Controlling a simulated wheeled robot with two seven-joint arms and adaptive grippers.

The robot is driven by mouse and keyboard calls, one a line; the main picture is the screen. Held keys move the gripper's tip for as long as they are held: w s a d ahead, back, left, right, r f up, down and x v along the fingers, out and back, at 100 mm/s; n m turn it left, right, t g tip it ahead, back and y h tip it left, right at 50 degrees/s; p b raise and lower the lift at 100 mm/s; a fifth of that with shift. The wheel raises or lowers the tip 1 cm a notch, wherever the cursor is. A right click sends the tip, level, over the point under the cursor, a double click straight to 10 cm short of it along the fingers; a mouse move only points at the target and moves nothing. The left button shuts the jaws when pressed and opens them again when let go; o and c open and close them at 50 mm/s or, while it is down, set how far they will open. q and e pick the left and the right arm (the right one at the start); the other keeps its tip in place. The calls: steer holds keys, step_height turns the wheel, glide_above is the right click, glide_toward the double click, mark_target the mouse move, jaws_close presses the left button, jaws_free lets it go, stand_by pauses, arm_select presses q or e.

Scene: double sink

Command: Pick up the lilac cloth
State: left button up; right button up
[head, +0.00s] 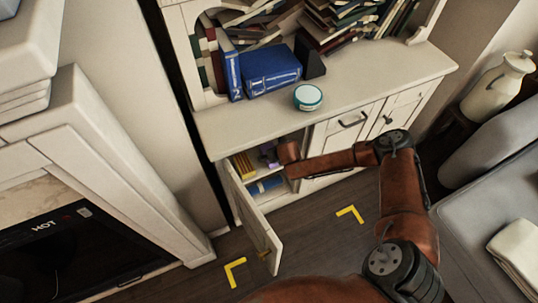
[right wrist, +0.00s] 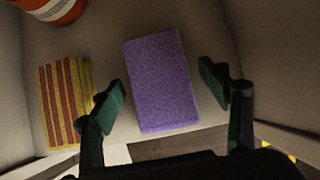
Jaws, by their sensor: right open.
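The lilac cloth (right wrist: 160,85) lies flat on the cabinet shelf as a folded, speckled rectangle. A small lilac patch (head: 268,153) shows in the head view inside the open cabinet, partly hidden by my right arm. My right gripper (right wrist: 161,91) is open, with one green-tipped finger on each side of the cloth. Both fingers look apart from it, and I cannot tell their exact height above the shelf. In the head view the right arm reaches into the cabinet from the right, and its fingers are hard to make out. My left gripper is not in view.
The open cabinet door (head: 250,215) stands to the left of the opening. A striped red-and-yellow item (right wrist: 66,103) lies left of the cloth, and a red container (right wrist: 52,10) stands behind it. A countertop (head: 365,95) overhangs the opening. Cabinet walls stand close on both sides.

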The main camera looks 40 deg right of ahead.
steer(key=shift+c, duration=0.5)
steer(key=c, duration=1)
steer(key=shift+r, duration=0.15)
